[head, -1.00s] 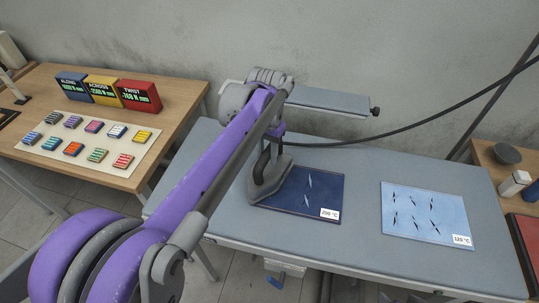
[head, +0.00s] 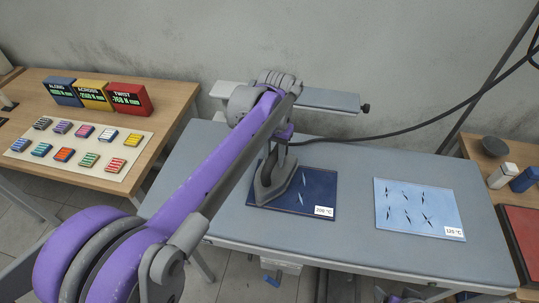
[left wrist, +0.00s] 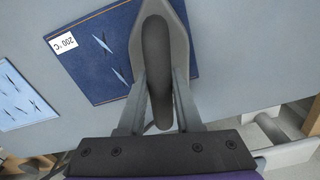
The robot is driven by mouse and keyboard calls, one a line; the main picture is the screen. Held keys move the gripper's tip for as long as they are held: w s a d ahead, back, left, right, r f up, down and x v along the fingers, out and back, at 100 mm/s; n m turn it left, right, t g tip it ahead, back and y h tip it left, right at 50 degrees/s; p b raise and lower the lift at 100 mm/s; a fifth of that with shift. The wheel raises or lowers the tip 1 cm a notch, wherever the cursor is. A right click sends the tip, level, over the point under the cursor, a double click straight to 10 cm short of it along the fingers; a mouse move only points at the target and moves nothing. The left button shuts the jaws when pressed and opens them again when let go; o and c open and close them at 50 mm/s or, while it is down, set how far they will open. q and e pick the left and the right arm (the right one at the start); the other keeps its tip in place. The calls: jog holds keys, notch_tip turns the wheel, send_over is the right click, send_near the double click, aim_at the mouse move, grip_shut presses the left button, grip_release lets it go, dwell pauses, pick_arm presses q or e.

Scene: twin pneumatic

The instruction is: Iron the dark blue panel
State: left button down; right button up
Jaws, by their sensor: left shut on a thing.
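The dark blue panel (head: 318,190) lies flat on the grey ironing board (head: 350,250), with a 200 °C tag and a few pale crease marks on its uncovered right part. It also shows in the left wrist view (left wrist: 95,75). My left gripper (head: 270,160) is shut on the handle of the grey iron (head: 268,194). The iron's soleplate is over the left part of the panel and hides it; whether it presses on the cloth I cannot tell. In the left wrist view both fingers (left wrist: 158,100) flank the iron's handle. My right gripper is not in view.
A light blue panel (head: 425,205) tagged 120 °C lies to the right on the board. A dark hose (head: 400,128) runs behind to the right. Three display boxes (head: 95,95) and several small coloured blocks (head: 85,132) are on the left table. A bowl (head: 495,146) stands at the right.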

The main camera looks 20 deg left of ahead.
pick_arm(q)
jog(key=w+d+p, duration=0.1)
jog(key=w+d, duration=0.2)
jog(key=d, duration=0.8)
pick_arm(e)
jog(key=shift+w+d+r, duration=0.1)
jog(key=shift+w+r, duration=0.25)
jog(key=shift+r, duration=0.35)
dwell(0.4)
pick_arm(q)
jog(key=shift+s+a, duration=0.1)
jog(key=shift+s+a+f, duration=0.1)
jog(key=shift+s+a, duration=0.2)
jog(key=shift+a, duration=0.65)
jog(key=shift+s+a+f, duration=0.1)
jog(key=shift+s+a, duration=0.15)
jog(key=shift+a, duration=0.65)
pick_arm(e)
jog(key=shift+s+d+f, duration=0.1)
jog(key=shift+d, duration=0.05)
